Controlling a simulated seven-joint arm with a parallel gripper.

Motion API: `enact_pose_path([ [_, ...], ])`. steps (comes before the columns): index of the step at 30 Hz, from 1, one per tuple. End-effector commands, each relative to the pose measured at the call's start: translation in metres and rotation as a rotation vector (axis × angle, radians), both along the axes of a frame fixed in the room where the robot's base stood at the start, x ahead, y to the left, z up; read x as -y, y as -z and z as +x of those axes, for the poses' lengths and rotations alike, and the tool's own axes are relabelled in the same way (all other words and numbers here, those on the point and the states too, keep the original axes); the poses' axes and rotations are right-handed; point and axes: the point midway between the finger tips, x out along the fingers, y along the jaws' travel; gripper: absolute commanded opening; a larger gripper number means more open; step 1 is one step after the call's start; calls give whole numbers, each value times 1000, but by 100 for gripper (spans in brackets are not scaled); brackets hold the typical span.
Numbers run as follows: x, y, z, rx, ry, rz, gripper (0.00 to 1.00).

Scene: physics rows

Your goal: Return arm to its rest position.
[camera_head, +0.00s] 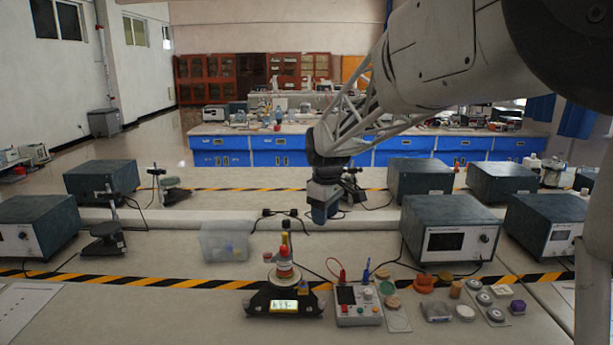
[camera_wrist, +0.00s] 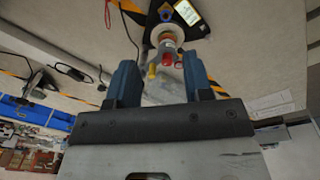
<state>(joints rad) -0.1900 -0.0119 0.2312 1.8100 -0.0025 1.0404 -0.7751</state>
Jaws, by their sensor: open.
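My gripper (camera_head: 325,213) hangs in the air above the middle of the bench in the head view, its blue fingers pointing down. In the wrist view my gripper (camera_wrist: 160,82) shows two blue fingers spread apart with nothing held between them. Below and in front of it, a black scale with a lit display (camera_head: 284,305) carries a stack of red, white and yellow pieces (camera_head: 284,268). The stack also shows in the wrist view (camera_wrist: 168,45), beyond the fingertips and apart from them. No marked rest position shows.
A clear plastic bin (camera_head: 224,243) stands left of the scale. A control box (camera_head: 357,306) and several small coloured pieces lie to its right. Grey instrument boxes (camera_head: 450,228) stand at both sides. Black cables (camera_head: 290,213) run over the bench behind. The front left bench is mostly clear.

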Motion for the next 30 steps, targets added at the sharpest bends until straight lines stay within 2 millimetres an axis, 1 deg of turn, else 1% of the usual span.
enact_pose_path([
  [1, 8, -6, -13, 7, 29, 3, 46],
  [7, 34, -18, -64, 25, 155, 14, 46],
  [15, 65, -26, -134, 51, 323, 32, 46],
  [22, 87, -26, -195, 73, 467, 50, 46],
  [30, 109, -16, -265, 98, 635, 72, 46],
])
